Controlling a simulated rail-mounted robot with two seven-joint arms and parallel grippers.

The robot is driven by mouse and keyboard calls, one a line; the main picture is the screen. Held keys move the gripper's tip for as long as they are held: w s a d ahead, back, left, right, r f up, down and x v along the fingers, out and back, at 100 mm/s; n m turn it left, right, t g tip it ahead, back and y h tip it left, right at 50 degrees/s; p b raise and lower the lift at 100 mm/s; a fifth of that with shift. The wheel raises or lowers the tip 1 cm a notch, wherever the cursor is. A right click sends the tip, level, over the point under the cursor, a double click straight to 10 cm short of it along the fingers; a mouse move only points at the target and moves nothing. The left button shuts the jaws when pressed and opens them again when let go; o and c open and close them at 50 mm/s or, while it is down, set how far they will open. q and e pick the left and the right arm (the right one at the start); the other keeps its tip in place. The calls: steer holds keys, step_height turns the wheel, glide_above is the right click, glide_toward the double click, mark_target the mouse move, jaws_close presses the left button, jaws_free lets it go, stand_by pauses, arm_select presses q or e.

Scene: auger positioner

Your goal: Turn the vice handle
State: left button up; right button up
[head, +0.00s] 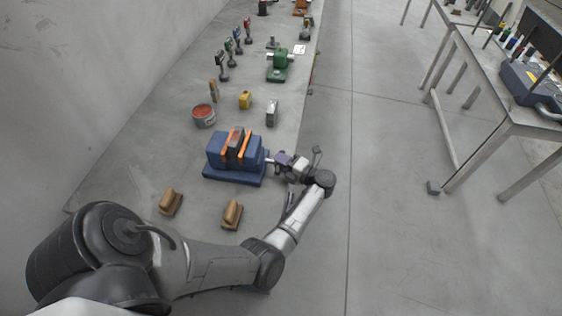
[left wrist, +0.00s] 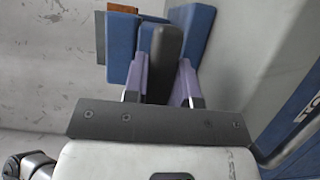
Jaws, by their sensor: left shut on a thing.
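A blue vice (head: 222,171) with orange strips on its jaws sits on the long grey bench in the head view. Its blue body also shows at the top of the left wrist view (left wrist: 192,20). My left gripper (head: 277,161) is at the vice's right side, its arm curving around from below. In the left wrist view its purple fingers (left wrist: 163,82) are shut on a dark upright bar, the vice handle (left wrist: 165,55). The gripper largely hides the handle in the head view. My right gripper is not in view.
Two wooden-handled brushes (head: 232,214) lie in front of the vice. Behind it stand a red-topped can (head: 203,115), a yellow block (head: 245,100), a grey block (head: 272,112) and a green machine (head: 281,62). Open floor lies right of the bench.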

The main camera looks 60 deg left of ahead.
arm_select(q)
steer(key=shift+c, duration=1)
steer(key=shift+d+r+m+h+p, duration=0.15)
steer(key=shift+m+h+p, duration=0.35)
steer(key=shift+m+p, duration=0.65)
steer(key=m+h+p, duration=0.1)
steer(key=m+p, duration=0.1)
steer(key=m, duration=0.1)
steer(key=shift+p, duration=0.3)
steer(key=m+h+p, duration=0.2)
steer(key=m, duration=0.1)
steer(key=shift+f, duration=0.2)
steer(key=shift+f+m+g+h+p, duration=0.1)
steer(key=shift+m+g+h+p, duration=0.35)
steer(key=shift+m+h, duration=0.5)
steer(key=shift+s+m, duration=0.1)
steer(key=shift+m, duration=0.2)
steer(key=shift+f, duration=0.1)
